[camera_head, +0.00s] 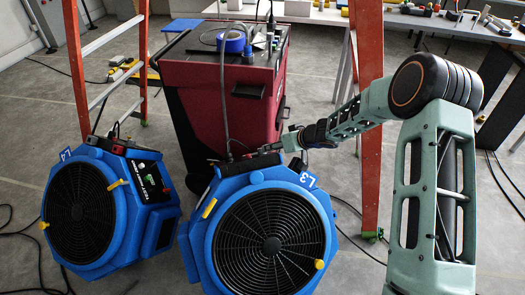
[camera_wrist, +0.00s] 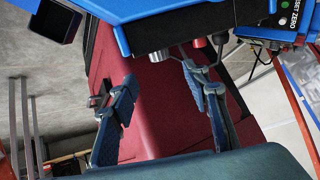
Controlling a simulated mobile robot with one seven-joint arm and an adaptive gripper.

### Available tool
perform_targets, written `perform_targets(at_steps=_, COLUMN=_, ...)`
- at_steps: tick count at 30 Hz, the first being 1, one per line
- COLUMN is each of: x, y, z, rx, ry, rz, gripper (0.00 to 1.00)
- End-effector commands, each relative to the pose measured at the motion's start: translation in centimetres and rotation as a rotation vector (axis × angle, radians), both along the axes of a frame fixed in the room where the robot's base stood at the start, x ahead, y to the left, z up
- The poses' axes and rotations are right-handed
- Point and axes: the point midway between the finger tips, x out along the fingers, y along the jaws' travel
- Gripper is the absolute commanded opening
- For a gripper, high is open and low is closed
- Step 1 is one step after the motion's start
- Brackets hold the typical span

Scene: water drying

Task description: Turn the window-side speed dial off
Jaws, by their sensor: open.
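Two blue drum fans stand on the floor in the head view, a left fan (camera_head: 160,245) and a right fan (camera_head: 312,255). The frames do not make clear which fan has the window-side speed dial. My gripper (camera_head: 287,142) is just above the back top edge of the right fan. In the wrist view my gripper (camera_wrist: 160,82) is open, with nothing between its two fingers. A blue housing (camera_wrist: 140,28) with a dark panel (camera_wrist: 282,20) is above the fingers there. A red knob-like part (camera_wrist: 199,43) shows near the right finger; whether it is the dial is unclear.
A red tool cart (camera_head: 200,100) stands behind the fans, with a hose hanging down its front. Orange ladder legs (camera_head: 369,130) rise close to my arm. Dark cables lie on the floor around the fans. A tool-covered workbench (camera_head: 440,22) is at the back.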

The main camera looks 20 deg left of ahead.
Motion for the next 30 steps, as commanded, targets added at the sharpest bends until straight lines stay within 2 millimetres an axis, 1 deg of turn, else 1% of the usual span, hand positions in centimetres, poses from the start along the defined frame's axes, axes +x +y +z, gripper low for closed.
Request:
perform_targets(at_steps=9, x=2.2, y=3.4, z=-4.2, rx=-0.002, ry=-0.001, rz=0.004, gripper=0.43)
perform_targets(at_steps=15, x=3.6, y=5.0, z=-6.1, rx=-0.003, ry=-0.001, rz=0.002, gripper=0.43)
perform_targets(at_steps=21, x=4.1, y=5.8, z=-7.0, rx=-0.003, ry=-0.002, rz=0.001, gripper=0.43)
perform_targets(at_steps=30, x=4.2, y=5.9, z=-7.1, rx=-0.003, ry=-0.002, rz=0.001, gripper=0.43)
